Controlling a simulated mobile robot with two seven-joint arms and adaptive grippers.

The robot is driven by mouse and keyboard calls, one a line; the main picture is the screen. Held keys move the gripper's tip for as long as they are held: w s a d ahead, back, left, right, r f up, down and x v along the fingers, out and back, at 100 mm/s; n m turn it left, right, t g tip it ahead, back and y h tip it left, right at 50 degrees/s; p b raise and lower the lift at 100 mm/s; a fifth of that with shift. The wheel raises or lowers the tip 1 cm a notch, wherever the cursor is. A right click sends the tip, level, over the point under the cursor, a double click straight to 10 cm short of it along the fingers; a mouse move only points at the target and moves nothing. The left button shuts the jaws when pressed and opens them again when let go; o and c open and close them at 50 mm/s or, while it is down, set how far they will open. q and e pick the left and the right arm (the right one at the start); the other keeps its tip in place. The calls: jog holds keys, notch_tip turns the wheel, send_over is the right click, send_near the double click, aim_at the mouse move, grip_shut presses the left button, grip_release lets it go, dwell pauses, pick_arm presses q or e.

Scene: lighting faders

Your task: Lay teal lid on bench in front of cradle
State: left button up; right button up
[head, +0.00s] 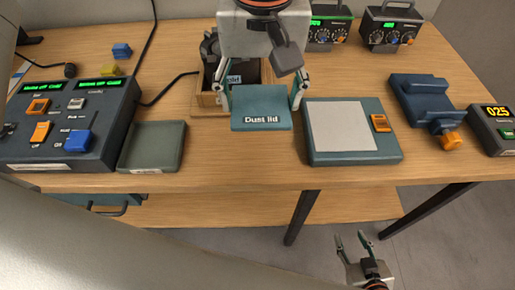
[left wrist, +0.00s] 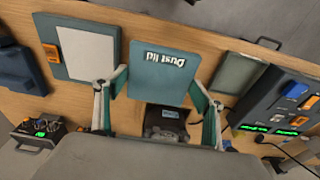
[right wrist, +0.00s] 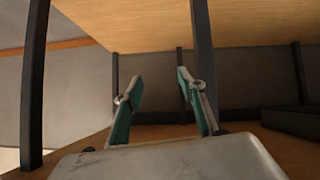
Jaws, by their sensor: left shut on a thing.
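The teal lid, marked "Dust lid" (head: 261,108), is gripped at its two side edges between the fingers of my left gripper (head: 262,98). It also shows in the left wrist view (left wrist: 162,78), spanning the gap between the fingertips. It is in front of a wooden box (head: 207,101) near the bench's front half; I cannot tell whether it touches the bench (head: 240,167). A dark blue cradle-shaped block (head: 420,98) with an orange knob sits at the right. My right gripper (head: 354,238) is open and empty, low in front of the bench.
A teal-edged panel with a grey face (head: 338,126) lies right of the lid. A grey-green tray (head: 153,146) lies to its left, beside a dark fader console (head: 60,125). Instrument boxes (head: 388,27) stand at the back. Bare bench lies between tray and panel.

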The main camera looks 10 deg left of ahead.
aim_at(261, 113)
pick_arm(q)
notch_tip(261, 113, down, 16)
jog(key=shift+r+b, duration=0.1)
jog(key=shift+b, duration=0.5)
jog(key=o, duration=1.2)
jog(key=shift+f, duration=0.2)
jog(key=shift+c, duration=0.2)
jog(key=shift+r, duration=0.15)
jog(key=r, duration=0.4)
jog(key=s+r, duration=0.1)
jog(key=r, duration=0.3)
jog(key=r+p, duration=0.1)
jog(key=r, duration=0.3)
jog(key=shift+s+d, duration=0.2)
jog(key=shift+s, duration=0.1)
